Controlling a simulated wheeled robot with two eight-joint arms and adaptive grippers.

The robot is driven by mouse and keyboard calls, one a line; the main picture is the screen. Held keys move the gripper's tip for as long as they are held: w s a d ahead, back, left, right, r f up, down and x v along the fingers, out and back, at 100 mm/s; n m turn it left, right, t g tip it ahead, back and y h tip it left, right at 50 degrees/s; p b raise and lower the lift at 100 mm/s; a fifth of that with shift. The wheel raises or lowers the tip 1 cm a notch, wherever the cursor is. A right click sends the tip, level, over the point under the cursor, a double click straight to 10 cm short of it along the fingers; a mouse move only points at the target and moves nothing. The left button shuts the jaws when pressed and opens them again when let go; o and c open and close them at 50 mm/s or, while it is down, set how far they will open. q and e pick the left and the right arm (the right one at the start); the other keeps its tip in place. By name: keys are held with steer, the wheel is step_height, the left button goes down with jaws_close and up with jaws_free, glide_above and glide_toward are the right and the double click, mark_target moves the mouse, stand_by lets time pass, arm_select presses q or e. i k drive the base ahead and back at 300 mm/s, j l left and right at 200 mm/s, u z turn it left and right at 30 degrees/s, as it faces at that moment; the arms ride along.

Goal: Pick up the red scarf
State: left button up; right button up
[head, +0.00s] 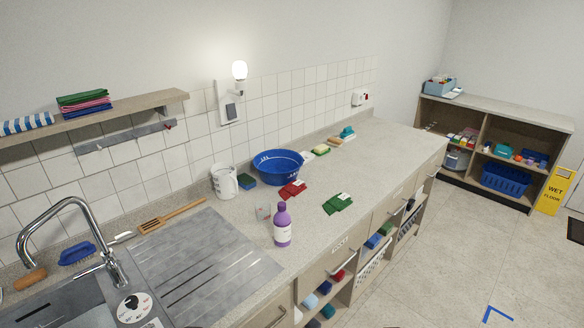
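A small red folded cloth with a white tag (292,189), the likeliest red scarf in view, lies flat on the counter. It is just in front of the blue basin (279,167). A similar green folded cloth with a white tag (338,203) lies to its right, apart from it. A purple bottle (282,228) stands upright to the front left of the red cloth. Neither of my grippers is in view.
A white jug (224,181), sponges and a small clear object (263,212) are near the red cloth. A sink with a tap (60,215) is at left. The counter's right part is mostly clear. Open shelves below hold folded cloths. A yellow wet-floor sign (553,190) stands at right.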

mark_target(293, 189)
steer(key=k+u, duration=0.1)
steer(key=u, duration=1.9)
steer(key=z, duration=2)
steer(key=i+l, duration=0.75)
steer(key=i+l+z, duration=0.15)
steer(key=i+l, duration=0.55)
steer(key=i, duration=0.05)
